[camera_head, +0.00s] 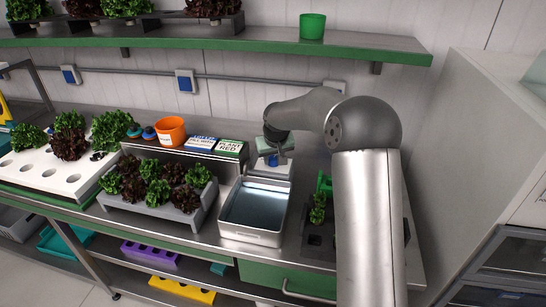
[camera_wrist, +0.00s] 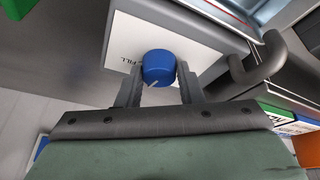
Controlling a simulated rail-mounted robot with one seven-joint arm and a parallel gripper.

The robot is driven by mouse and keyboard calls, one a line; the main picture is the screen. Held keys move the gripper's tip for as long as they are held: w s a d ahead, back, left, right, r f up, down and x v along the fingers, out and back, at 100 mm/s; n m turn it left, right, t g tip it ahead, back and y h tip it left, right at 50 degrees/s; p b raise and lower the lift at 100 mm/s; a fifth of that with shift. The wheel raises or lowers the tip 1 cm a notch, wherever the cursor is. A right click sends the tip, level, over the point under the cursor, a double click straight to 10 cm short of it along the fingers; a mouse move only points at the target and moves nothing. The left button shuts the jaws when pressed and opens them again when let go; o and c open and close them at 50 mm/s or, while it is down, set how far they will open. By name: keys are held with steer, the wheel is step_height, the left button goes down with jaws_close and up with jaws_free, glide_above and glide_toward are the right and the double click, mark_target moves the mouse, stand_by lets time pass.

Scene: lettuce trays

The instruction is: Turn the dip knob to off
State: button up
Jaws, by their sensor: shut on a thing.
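The dip knob (camera_wrist: 157,64) is a blue round knob on a white panel (camera_wrist: 122,42) in the wrist view. A white pointer mark shows on its near edge, and the word FILL is printed on the panel to its left. Other panel lettering is hidden or out of view. My gripper (camera_wrist: 158,78) has one finger on each side of the knob and is shut on it. In the head view my gripper (camera_head: 274,153) is over the white panel box behind the metal basin, and a bit of blue knob shows below it.
A metal basin (camera_head: 249,237) stands in front of the panel. A dark curved pipe (camera_wrist: 266,68) is right of the knob in the wrist view. Sign blocks (camera_head: 229,148), an orange pot (camera_head: 171,131) and a lettuce tray (camera_head: 190,218) are to the left. A green-edged shelf (camera_head: 220,43) hangs above.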

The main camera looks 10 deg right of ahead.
steer(key=shift+n+y+p, duration=0.3)
steer(key=shift+n+y, duration=0.1)
steer(key=shift+n, duration=0.7)
steer(key=o, duration=1)
steer(key=shift+c, duration=0.2)
steer(key=b+v, duration=0.2)
steer(key=v, duration=1.5)
steer(key=shift+d+r, duration=0.15)
steer(key=shift+r, duration=0.15)
steer(key=s+f+m+g, duration=0.1)
steer(key=s+f, duration=0.3)
steer(key=s, duration=0.8)
steer(key=s+a+f+m+g, duration=0.1)
steer(key=s+f, duration=0.4)
steer(key=s, duration=0.8)
steer(key=s+f+m+g, duration=0.1)
steer(key=s+f, duration=0.3)
steer(key=s, duration=0.8)
steer(key=shift+s+a+f+g+h, duration=0.2)
steer(key=shift+a+g+h, duration=0.15)
steer(key=shift+g, duration=0.25)
